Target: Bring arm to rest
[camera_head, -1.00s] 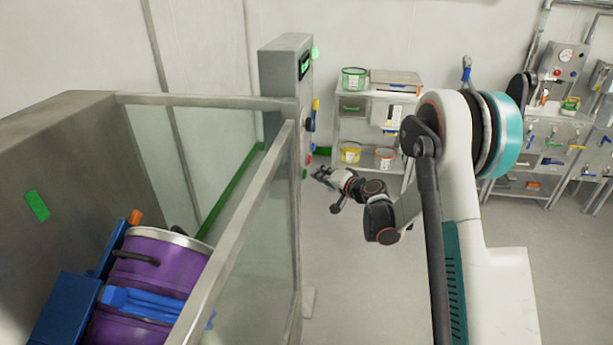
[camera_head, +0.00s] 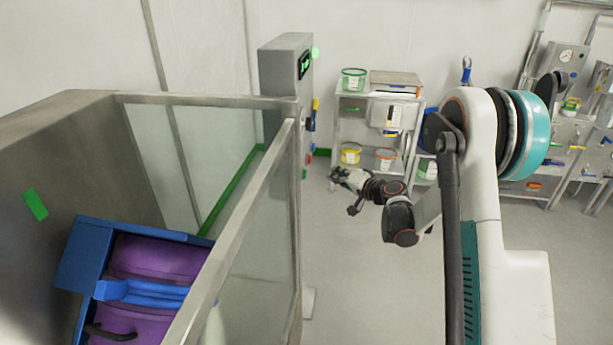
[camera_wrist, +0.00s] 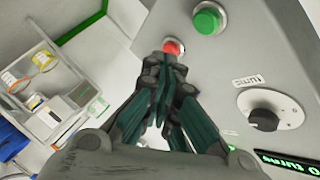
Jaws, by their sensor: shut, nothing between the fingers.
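My arm (camera_head: 468,160) reaches forward past the right side of a glass-walled enclosure, bent at its middle joint. My gripper (camera_head: 336,174) is at its far end, above the floor in front of the grey control cabinet and the shelf. In the wrist view my gripper (camera_wrist: 166,66) is shut and empty, its fingers together. The control cabinet (camera_wrist: 225,75) fills the right of that view. Its red button (camera_wrist: 173,47) shows just beyond the fingertips; I cannot tell the gap. A green button (camera_wrist: 208,18) and a black knob (camera_wrist: 264,118) sit to the right.
Left, the metal-framed enclosure (camera_head: 205,100) holds a purple drum (camera_head: 155,258) in a blue frame (camera_head: 85,250). The control cabinet (camera_head: 283,85) shows a lit green lamp. A shelf (camera_head: 365,125) with tubs stands at the back wall. Grey floor (camera_head: 345,270) is clear below my arm.

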